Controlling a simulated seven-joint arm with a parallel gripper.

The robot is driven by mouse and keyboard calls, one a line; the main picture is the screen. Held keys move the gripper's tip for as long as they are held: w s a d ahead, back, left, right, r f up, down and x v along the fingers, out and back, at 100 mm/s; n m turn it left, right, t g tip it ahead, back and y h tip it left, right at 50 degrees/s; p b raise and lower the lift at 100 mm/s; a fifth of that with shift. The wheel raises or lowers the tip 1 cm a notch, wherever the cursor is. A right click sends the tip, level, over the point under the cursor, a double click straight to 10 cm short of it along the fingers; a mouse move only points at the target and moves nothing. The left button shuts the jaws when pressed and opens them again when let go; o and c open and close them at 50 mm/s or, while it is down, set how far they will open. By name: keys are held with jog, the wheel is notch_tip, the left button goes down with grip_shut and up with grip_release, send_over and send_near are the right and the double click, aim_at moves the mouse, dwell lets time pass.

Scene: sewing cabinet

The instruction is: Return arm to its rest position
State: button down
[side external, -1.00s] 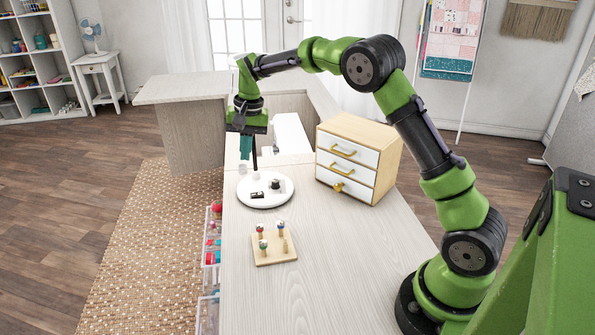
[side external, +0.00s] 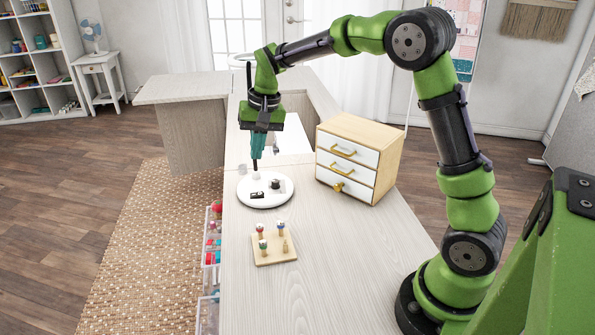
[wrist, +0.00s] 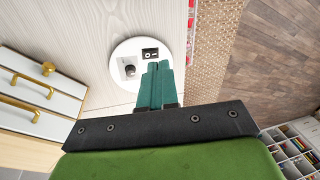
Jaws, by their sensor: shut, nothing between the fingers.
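My gripper (side external: 257,157) hangs pointing down above the round white tray (side external: 253,202), clear of the table. Its teal fingers are together and empty. In the wrist view the closed fingers (wrist: 155,84) reach over the edge of the white tray (wrist: 121,61). My green and black arm arches up from its base at the right, over the drawer box, to the gripper.
A wooden drawer box (side external: 392,160) stands right of the tray. A peg board (side external: 273,252) with spools lies in front. The table's right front is bare.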

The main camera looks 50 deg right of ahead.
jog(key=s+a+r+n+t, duration=0.1)
jog(key=s+a+r, duration=0.1)
jog(key=s, duration=0.6)
jog(key=s+a+r+n+t, duration=0.1)
jog(key=s+a+r+t, duration=0.1)
jog(key=s, duration=0.6)
jog(key=s+a+r+n+t, duration=0.1)
jog(key=s+a+r+t, duration=0.1)
jog(key=s, duration=0.5)
jog(key=shift+s+a+r+n+y, duration=0.2)
jog(key=shift+s+r+n+y, duration=0.2)
jog(key=shift+r, duration=0.05)
